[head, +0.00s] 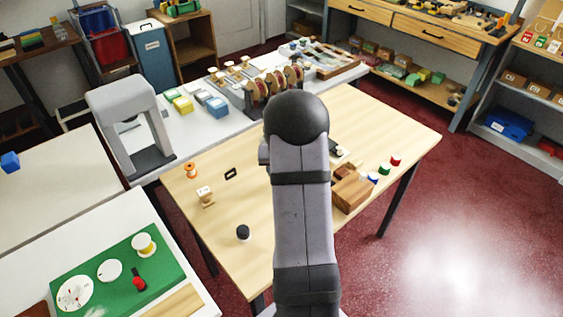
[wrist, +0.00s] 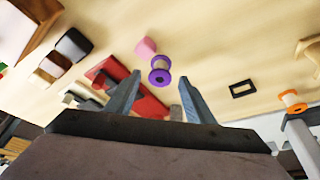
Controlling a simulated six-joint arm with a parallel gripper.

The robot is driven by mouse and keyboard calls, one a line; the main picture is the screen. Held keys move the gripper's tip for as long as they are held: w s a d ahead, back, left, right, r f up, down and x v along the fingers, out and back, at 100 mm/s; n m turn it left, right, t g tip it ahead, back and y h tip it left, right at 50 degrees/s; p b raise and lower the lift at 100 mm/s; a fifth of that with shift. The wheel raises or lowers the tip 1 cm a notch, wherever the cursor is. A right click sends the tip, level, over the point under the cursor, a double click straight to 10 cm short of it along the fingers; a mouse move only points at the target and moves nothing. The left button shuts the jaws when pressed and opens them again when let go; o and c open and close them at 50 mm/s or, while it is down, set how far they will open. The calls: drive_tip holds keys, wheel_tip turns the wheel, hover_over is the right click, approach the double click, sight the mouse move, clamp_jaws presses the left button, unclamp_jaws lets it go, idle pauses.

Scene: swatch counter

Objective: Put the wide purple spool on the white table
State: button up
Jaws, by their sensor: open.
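The purple spool (wrist: 160,77), with purple flanges and a pale core, is on the wooden table (wrist: 225,50) in the wrist view. My gripper (wrist: 158,82) is open, and the spool appears between and beyond its fingertips. I cannot tell whether the fingers are level with it. In the head view my arm hides the spool and the gripper. The wooden table (head: 270,225) also shows there.
In the wrist view a pink piece (wrist: 146,46) and a red flat object (wrist: 150,104) lie close to the spool. A black frame (wrist: 242,88) and an orange spool (wrist: 292,99) are to the right. A grey arch (head: 110,100) stands at the back left in the head view.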

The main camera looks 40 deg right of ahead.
drive_tip(key=b+v, duration=0.1)
drive_tip(key=v, duration=0.7)
drive_tip(key=shift+r, duration=0.35)
drive_tip(key=shift+s+a, duration=0.1)
drive_tip(key=s+a+f+n+g+y, duration=0.1)
drive_tip(key=s+a+n, duration=0.1)
drive_tip(key=a, duration=0.7)
drive_tip(key=s+a+n+y, duration=0.1)
drive_tip(key=s+a+n, duration=0.15)
drive_tip(key=a, duration=0.55)
drive_tip(key=s+a+f+n+g+y, duration=0.1)
drive_tip(key=s+a+f+n+g, duration=0.1)
drive_tip(key=s+a, duration=0.9)
drive_tip(key=shift+s+a+n+g, duration=0.35)
drive_tip(key=shift+s+n, duration=0.4)
drive_tip(key=shift+s, duration=0.3)
drive_tip(key=shift+o, duration=0.5)
drive_tip(key=shift+s+a+f, duration=0.1)
drive_tip(key=shift+s+f, duration=0.05)
